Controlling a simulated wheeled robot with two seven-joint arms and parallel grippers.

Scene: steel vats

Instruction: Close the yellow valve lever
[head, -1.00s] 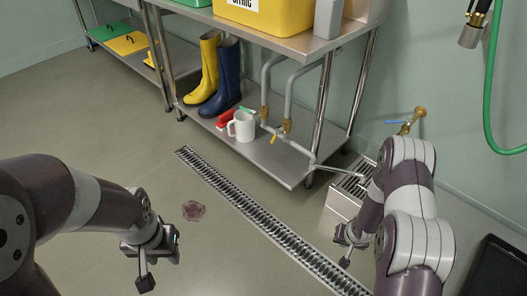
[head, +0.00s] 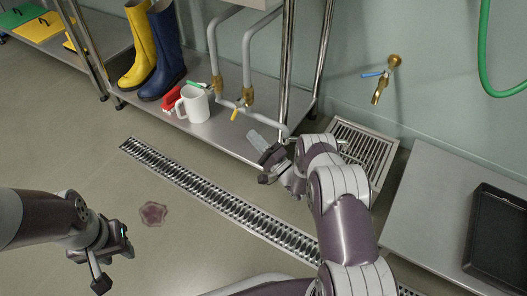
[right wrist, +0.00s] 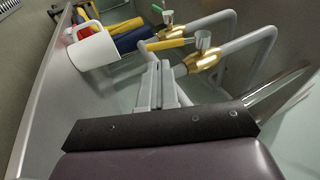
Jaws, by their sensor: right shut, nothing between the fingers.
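The yellow valve lever (head: 234,115) sits on a brass valve (head: 247,97) on the right-hand grey pipe under the steel table. In the right wrist view the yellow lever (right wrist: 168,44) sticks out leftward from its brass valve (right wrist: 207,60). My right gripper (head: 256,138) is low in front of the pipes, below the lever in the head view. In the right wrist view its fingers (right wrist: 158,65) are together and empty, with the lever just beyond the tips; contact is not clear. My left gripper (head: 127,243) hangs over the floor at the left; its fingers are not clear.
A second brass valve (head: 218,83) with a green lever (right wrist: 157,8) is just left. A white mug (head: 193,104), a red item (head: 172,99) and boots (head: 163,50) stand on the lower shelf. A blue-handled tap (head: 380,75) is on the wall. A drain channel (head: 215,195) crosses the floor.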

